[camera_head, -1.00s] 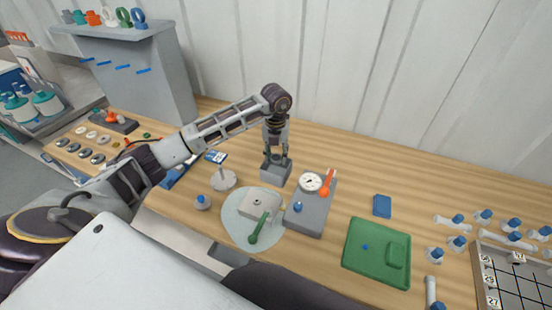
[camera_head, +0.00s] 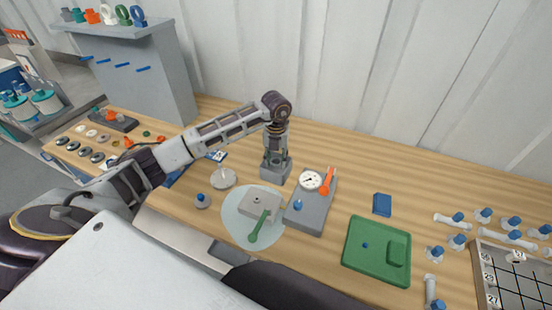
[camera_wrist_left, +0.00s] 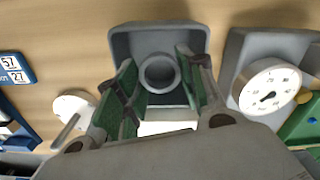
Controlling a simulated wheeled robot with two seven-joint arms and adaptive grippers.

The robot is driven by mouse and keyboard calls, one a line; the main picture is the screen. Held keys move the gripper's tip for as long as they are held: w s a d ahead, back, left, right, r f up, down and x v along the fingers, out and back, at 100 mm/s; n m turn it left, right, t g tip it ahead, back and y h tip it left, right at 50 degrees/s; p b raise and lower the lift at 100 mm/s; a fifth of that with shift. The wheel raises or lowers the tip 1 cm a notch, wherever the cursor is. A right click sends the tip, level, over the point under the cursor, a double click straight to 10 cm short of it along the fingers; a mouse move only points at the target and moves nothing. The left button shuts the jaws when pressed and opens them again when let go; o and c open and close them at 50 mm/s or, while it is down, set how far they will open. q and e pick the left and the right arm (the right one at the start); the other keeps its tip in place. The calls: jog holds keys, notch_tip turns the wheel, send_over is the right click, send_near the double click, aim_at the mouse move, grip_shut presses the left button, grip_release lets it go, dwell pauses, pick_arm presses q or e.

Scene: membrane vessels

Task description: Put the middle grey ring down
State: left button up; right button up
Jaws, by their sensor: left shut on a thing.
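My left gripper (camera_head: 275,172) points down into a small open grey box (camera_head: 270,179) near the middle of the bench. In the left wrist view, its two green-padded fingers (camera_wrist_left: 157,75) stand on either side of a grey ring (camera_wrist_left: 159,73) and are shut on it. The ring is inside the outline of the grey box (camera_wrist_left: 119,42), seen from above. I cannot tell whether the ring touches the box floor. In the head view the ring is hidden by the fingers and the box walls. My right gripper is not in view.
A grey block with a dial gauge (camera_head: 311,180) and an orange lever stands close right of the box. A white disc stand (camera_head: 223,178) is to its left. Several rings (camera_head: 83,153) lie at far left.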

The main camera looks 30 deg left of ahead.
pick_arm(q)
jog(key=shift+f, duration=0.2)
jog(key=o, duration=0.7)
jog(key=shift+c, duration=0.2)
jog(key=shift+r, duration=0.2)
jog(key=shift+r+p, duration=0.45)
jog(key=shift+r, duration=0.15)
notch_tip(320, 180, up, 12)
jog(key=b, duration=0.2)
jog(key=shift+f, duration=0.15)
